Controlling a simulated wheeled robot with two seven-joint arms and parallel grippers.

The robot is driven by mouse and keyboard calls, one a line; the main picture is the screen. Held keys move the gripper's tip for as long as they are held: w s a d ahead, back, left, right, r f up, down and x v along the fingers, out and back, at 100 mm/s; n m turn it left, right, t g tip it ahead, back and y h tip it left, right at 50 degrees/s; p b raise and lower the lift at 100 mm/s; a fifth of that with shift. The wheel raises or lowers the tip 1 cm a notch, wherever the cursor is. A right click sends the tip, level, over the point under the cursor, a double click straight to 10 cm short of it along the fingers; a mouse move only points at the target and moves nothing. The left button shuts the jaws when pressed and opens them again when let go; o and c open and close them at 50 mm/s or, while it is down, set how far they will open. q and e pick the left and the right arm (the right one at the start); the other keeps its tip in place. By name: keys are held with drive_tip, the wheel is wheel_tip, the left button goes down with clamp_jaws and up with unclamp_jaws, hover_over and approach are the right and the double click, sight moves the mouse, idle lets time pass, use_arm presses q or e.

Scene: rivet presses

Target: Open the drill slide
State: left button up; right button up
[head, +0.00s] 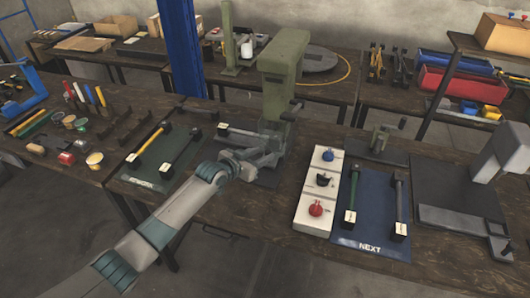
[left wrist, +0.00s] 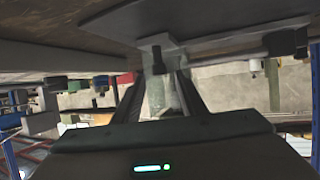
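The green press-like machine (head: 284,75), which I take to hold the drill slide, stands on the workbench in the middle of the head view. My left arm reaches in from the bottom left, and my left gripper (head: 262,157) is at the machine's foot. In the left wrist view, the two dark fingers of my left gripper (left wrist: 162,88) are apart. A pale block with a dark peg (left wrist: 156,60) shows at the fingertips; I see no clear grip on it. The slide itself is largely hidden. My right gripper is not in view.
Left of the machine is a green mat (head: 135,183) with tools. Right of it are a white panel with knobs (head: 312,212), a blue mat (head: 372,265) and a grey machine (head: 505,150). A blue post (head: 181,50) stands behind the bench.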

use_arm(q)
drive_tip(key=shift+x, duration=1.45)
drive_tip(key=shift+s, duration=0.1)
clamp_jaws()
